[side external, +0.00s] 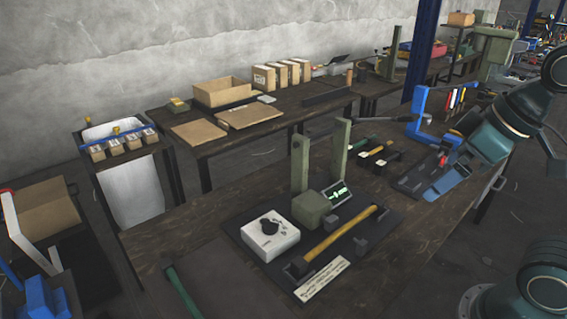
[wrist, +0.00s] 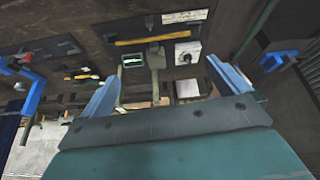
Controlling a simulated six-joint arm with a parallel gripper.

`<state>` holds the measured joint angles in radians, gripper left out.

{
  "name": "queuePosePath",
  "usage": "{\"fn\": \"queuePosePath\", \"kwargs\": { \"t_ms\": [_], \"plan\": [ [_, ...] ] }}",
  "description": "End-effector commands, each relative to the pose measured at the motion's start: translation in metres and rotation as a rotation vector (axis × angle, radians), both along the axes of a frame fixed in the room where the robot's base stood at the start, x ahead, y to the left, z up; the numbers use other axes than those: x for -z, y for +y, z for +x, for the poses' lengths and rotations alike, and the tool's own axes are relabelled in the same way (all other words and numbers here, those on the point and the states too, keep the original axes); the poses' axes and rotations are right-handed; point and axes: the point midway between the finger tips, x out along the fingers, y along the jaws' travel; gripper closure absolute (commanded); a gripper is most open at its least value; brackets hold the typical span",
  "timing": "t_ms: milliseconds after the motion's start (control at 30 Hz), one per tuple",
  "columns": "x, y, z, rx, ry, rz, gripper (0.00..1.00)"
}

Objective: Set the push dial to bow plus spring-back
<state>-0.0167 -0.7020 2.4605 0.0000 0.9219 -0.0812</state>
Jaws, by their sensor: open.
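The white box also shows in the wrist view (wrist: 188,47), beyond the right finger. The marks around the knob are too small to read. A small screen with green lines (side external: 337,195) stands beside the green press (side external: 312,206); the screen is also in the wrist view (wrist: 134,60). My gripper (side external: 415,190) is open and empty, to the right of the dial and apart from it. Both blue fingers (wrist: 163,72) show in the wrist view.
A yellow-handled hammer (side external: 343,233) and a printed label strip (side external: 322,278) lie on the mat in front of the screen. Two green uprights (side external: 299,163) rise behind the dial. A blue frame (side external: 427,108) stands near my arm. Bare bench (side external: 180,231) lies left of the mat.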

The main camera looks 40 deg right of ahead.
Motion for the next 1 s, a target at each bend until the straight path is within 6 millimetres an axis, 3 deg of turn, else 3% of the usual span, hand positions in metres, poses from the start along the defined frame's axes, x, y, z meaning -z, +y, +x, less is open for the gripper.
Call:
{"fn": "queuePosePath", "kwargs": {
  "t_ms": [267,467,500,767,1000],
  "plan": [
    [0.006,-0.003,-0.009,0.092,-0.031,0.039,0.0],
    [0.004,-0.003,-0.006,0.089,-0.026,0.038,0.39],
    [0.003,-0.003,-0.004,0.086,-0.023,0.038,0.41],
    [-0.009,0.002,0.025,0.06,0.024,0.032,0.41],
    [-0.02,0.01,0.07,0.023,0.086,0.022,0.41]
  ]
}}
